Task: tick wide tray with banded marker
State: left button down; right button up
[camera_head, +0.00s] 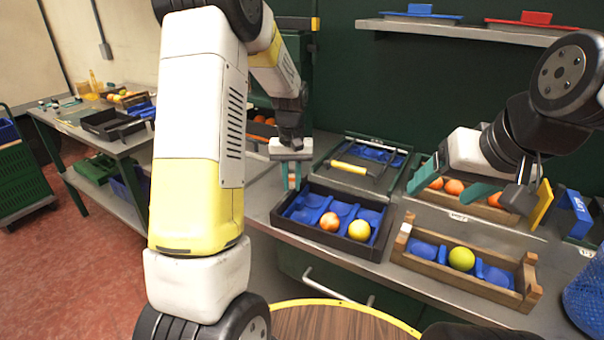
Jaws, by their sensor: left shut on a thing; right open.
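My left gripper (291,173) hangs just above the back left corner of a black tray (373,252). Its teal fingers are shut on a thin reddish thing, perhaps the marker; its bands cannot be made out. The black tray has blue cups and holds an orange and a yellow fruit. A wooden tray (455,284) to its right holds a yellow-green fruit between blue cups. I cannot tell which tray is the wide one. My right gripper (453,183) is open, with teal fingers above a back crate of oranges (453,187).
A yellow-handled thing (349,167) lies at a dark tray behind the black one. A yellow card (541,206) and blue block (578,214) stand at right. A blue mesh basket (585,290) is at the right edge. A shelf (460,30) hangs above.

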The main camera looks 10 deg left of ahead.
pick_arm(q)
jog(key=shift+w+d, duration=0.25)
jog(key=shift+w, duration=0.45)
jog(key=shift+s+a, duration=0.2)
jog(key=shift+s, duration=0.35)
dwell(0.5)
jog(key=shift+r, duration=0.1)
jog(key=shift+r, duration=3.45)
jog(key=shift+s, duration=0.1)
